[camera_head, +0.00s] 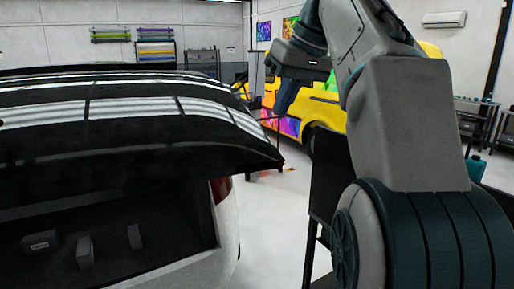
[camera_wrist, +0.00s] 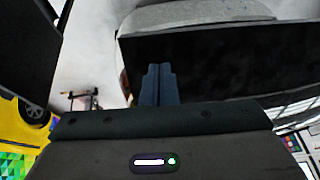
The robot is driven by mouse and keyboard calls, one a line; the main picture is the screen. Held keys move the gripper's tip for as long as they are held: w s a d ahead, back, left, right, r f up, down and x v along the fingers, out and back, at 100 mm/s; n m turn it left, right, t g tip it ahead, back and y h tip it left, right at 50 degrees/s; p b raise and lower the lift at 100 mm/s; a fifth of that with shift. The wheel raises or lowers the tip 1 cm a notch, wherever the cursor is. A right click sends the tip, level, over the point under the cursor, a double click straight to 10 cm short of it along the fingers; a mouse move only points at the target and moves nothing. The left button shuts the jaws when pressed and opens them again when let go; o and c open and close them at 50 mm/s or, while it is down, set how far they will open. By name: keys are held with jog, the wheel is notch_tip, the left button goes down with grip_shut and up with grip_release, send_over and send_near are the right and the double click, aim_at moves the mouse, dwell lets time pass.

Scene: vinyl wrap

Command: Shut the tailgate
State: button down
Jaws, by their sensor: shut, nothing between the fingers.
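The tailgate (camera_head: 150,125) is a glossy black panel, raised over the open boot of a white car (camera_head: 228,225) at the left of the head view. Its right corner reaches the middle of the picture. My gripper (camera_head: 281,110) points down near that corner, a little above it in the picture; contact cannot be told. In the wrist view my gripper's fingers (camera_wrist: 159,72) are together with nothing between them. A dark panel, apparently the tailgate (camera_wrist: 225,65), lies beyond and to the right of the fingertips there.
Several small dark boxes (camera_head: 85,250) sit in the boot. A yellow car (camera_head: 320,108) with a colourful wrap stands behind my arm. Shelves of rolls (camera_head: 155,50) are on the back wall. Pale floor (camera_head: 275,225) is clear right of the white car.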

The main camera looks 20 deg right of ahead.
aim_at(256, 163)
jog(key=b+x, duration=0.1)
jog(key=x, duration=1.2)
jog(key=shift+w+f+b, duration=0.1)
jog(key=shift+b, duration=0.2)
jog(key=shift+w+f, duration=0.1)
jog(key=shift+f, duration=0.15)
